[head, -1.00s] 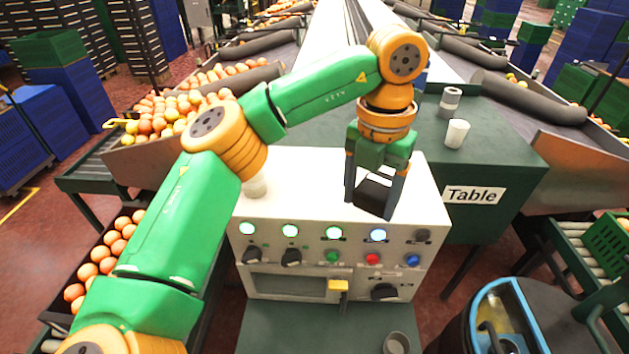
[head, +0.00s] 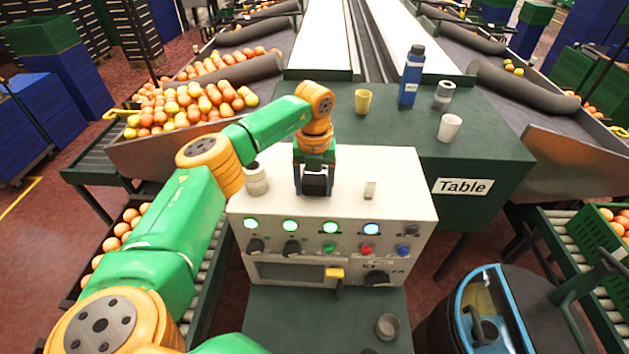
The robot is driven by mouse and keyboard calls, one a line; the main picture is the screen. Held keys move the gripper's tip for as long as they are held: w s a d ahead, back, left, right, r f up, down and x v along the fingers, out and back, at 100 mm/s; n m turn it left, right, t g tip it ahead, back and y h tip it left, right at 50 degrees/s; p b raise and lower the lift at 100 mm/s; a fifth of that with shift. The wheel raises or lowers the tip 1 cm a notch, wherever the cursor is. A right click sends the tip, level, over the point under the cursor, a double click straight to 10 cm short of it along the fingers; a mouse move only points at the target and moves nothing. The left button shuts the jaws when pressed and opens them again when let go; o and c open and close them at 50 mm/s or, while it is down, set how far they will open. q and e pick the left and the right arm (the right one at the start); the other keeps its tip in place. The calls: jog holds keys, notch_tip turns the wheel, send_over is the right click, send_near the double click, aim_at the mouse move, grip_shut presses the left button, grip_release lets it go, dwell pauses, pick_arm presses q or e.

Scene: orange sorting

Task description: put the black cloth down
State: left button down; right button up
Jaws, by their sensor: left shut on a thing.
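My left gripper (head: 314,190) points down over the top of the white control box (head: 400,180), left of its middle. It is shut on the black cloth (head: 315,180), a small dark piece between the fingers. The cloth is at or just above the box top; I cannot tell whether it touches. My right gripper is not in view.
On the box top stand a pale cylinder (head: 256,178) at left and a small light block (head: 370,189) at right. Behind, the green table (head: 490,150) holds a yellow cup (head: 363,101), a blue bottle (head: 411,76), a grey roll (head: 443,95) and a white cup (head: 449,127).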

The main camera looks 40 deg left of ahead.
aim_at(315, 184)
pick_arm(q)
jog(key=shift+f, duration=0.8)
grip_release()
jog(key=shift+r, duration=0.1)
jog(key=shift+w+r, duration=0.1)
jog(key=shift+r, duration=0.15)
notch_tip(315, 184, up, 5)
jog(key=shift+r+b, duration=0.15)
jog(key=shift+b, duration=1.1)
notch_tip(315, 184, up, 6)
jog(key=shift+r, duration=0.25)
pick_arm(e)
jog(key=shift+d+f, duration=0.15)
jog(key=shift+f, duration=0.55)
